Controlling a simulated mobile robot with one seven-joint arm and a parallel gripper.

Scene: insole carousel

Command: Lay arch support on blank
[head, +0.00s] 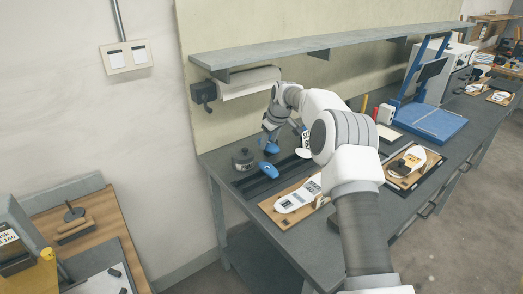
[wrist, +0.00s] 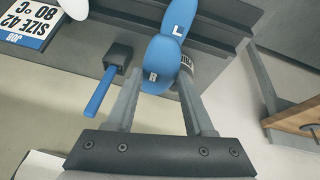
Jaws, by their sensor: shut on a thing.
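My gripper (wrist: 156,84) is shut on a blue arch support marked R (wrist: 153,76), which sits between its two fingers in the wrist view. A second blue arch support marked L (wrist: 177,22) lies just beyond it. In the head view my gripper (head: 272,141) is above the dark rack at the back left of the bench, with a blue arch support (head: 268,171) lying in front of it. A white insole blank (head: 297,198) lies on a wooden board (head: 273,209) at the front of the bench.
A dark round pot (head: 243,159) stands left of the rack. The wrist view shows a job card (wrist: 32,25) and a blue-handled tool (wrist: 100,91) in a dark holder. A blue press stand (head: 432,122) is farther right. A shelf (head: 330,45) overhangs the bench.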

